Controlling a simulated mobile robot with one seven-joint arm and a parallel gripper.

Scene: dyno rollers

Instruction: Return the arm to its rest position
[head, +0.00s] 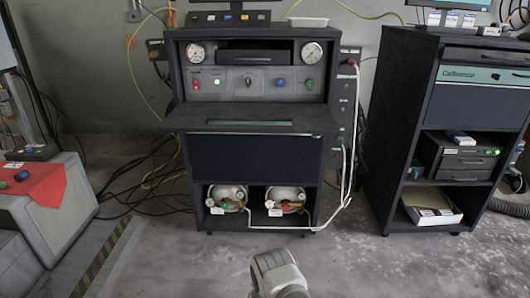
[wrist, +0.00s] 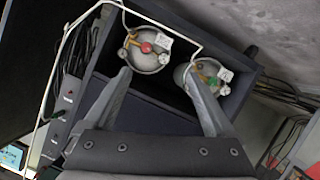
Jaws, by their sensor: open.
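My arm (head: 277,274) shows at the bottom middle of the head view, in front of the dark control cabinet (head: 255,150). My gripper's fingers do not show clearly there. In the wrist view my gripper (wrist: 160,95) has its two grey fingers spread wide apart, with nothing held between them. Beyond the fingertips are two round silver canisters in the cabinet's lower bay. One has a red knob (wrist: 147,48) and the other has a green and yellow fitting (wrist: 207,77). How far the fingertips are from them cannot be told.
A second dark cabinet (head: 400,120) with shelves stands at the right. White tubing (head: 345,175) and black cables (head: 140,190) run beside the cabinet. The concrete floor (head: 180,260) in front is clear.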

